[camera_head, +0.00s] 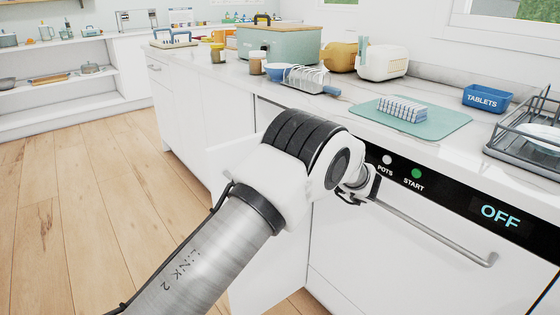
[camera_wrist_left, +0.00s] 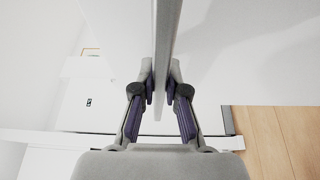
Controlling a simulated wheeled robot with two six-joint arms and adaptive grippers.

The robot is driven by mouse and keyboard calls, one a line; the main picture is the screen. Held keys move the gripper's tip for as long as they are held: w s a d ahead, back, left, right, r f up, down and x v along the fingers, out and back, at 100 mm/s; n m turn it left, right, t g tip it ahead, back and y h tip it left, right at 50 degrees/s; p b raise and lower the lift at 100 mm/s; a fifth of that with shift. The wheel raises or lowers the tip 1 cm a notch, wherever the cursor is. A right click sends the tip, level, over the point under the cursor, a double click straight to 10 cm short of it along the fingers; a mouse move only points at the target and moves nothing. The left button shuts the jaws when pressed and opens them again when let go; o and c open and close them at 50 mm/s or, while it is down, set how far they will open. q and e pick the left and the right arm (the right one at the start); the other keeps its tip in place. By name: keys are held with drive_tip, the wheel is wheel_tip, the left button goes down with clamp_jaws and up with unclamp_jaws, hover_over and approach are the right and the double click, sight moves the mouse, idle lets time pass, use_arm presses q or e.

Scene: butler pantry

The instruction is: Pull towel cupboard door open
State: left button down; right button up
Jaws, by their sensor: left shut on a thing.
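My left gripper (camera_head: 357,190) is at the left end of the long grey bar handle (camera_head: 440,237) on the white front under the black control strip. My wrist partly hides its fingers there. In the left wrist view the gripper (camera_wrist_left: 161,88) is shut on a thin grey bar (camera_wrist_left: 165,45), with one pad on each side. I cannot tell for certain whether that bar is this same handle. White cupboard fronts (camera_head: 185,125) run to the left of my arm. A white panel (camera_head: 270,270) shows below my arm; no label marks it as the towel cupboard door. My right gripper is not in view.
The control strip (camera_head: 455,195) reads OFF, with a green START button (camera_head: 416,173). The counter above carries a green mat (camera_head: 440,122), a blue TABLETS box (camera_head: 487,97), a dish rack (camera_head: 510,150) and other items. The wooden floor (camera_head: 90,220) at left is clear.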

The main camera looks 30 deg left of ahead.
use_arm(q)
drive_tip(key=c, duration=1.2)
unclamp_jaws()
